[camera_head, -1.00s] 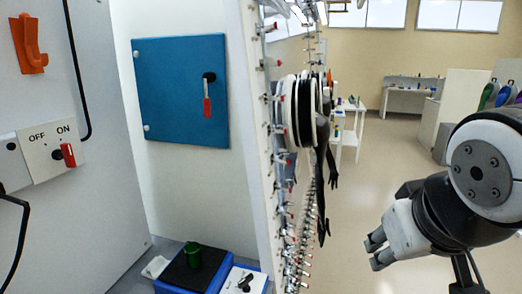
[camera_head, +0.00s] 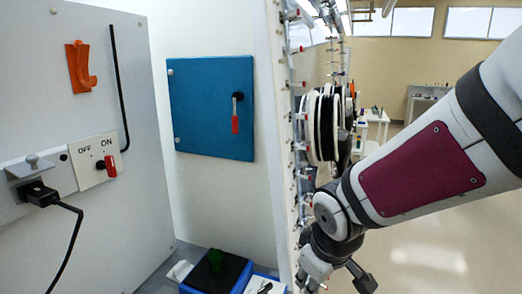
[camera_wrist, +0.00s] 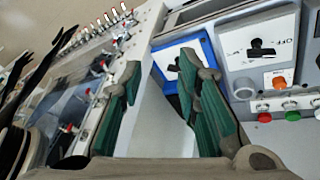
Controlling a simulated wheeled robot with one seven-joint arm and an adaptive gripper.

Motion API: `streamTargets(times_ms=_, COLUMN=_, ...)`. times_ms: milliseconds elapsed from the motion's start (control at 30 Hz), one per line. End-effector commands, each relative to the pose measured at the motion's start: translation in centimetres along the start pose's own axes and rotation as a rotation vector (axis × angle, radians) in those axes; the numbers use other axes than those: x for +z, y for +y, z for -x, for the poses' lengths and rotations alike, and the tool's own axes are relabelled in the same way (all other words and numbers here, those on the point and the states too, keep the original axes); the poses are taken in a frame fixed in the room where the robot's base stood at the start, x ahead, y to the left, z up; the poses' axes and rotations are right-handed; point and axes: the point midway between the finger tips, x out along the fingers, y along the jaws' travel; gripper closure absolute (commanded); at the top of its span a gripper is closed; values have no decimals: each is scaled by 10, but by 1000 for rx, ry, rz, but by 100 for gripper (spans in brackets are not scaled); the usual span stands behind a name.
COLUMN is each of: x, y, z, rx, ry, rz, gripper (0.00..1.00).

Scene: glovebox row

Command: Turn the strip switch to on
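The strip switch is a white plate (camera_head: 95,160) marked OFF and ON on the grey wall at left in the head view. Its red handle (camera_head: 110,166) is below the word ON, right of a small black pivot. I cannot tell how far it is turned. The plate joins a socket with a black plug (camera_head: 38,194) and cord. My gripper (camera_head: 308,284) is low in the middle of the head view, well right of the switch and partly cut off. In the wrist view my gripper (camera_wrist: 160,68) has its green-padded fingers apart with nothing held. The strip switch is not recognisable there.
An orange hook (camera_head: 80,66) is above the switch. A blue door (camera_head: 211,110) with a red-tipped handle is behind. An upright divider (camera_head: 272,130) with pegs and hanging discs stands between gripper and switch. The wrist view shows a control panel (camera_wrist: 240,62) with knobs and coloured buttons.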

Motion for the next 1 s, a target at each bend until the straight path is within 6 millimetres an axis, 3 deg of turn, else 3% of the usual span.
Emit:
streamTargets(times_ms=200, x=-54, y=-61, z=-34, rx=-186, ry=153, rz=186, gripper=70)
streamTargets(times_ms=333, x=-89, y=-102, z=-37, rx=-302, ry=292, rz=259, gripper=70)
streamTargets(times_ms=433, x=-118, y=-131, z=-27, rx=-386, ry=420, rz=292, gripper=70)
streamTargets(times_ms=567, x=-158, y=-159, z=1, rx=-485, ry=614, rz=302, gripper=70)
streamTargets(times_ms=700, x=-201, y=-172, z=48, rx=-565, ry=846, rz=269, gripper=70)
streamTargets(times_ms=900, x=-246, y=-154, z=120, rx=-612, ry=1138, rz=177, gripper=70)
streamTargets(times_ms=1000, x=-256, y=-142, z=143, rx=-615, ry=1227, rz=143, gripper=70)
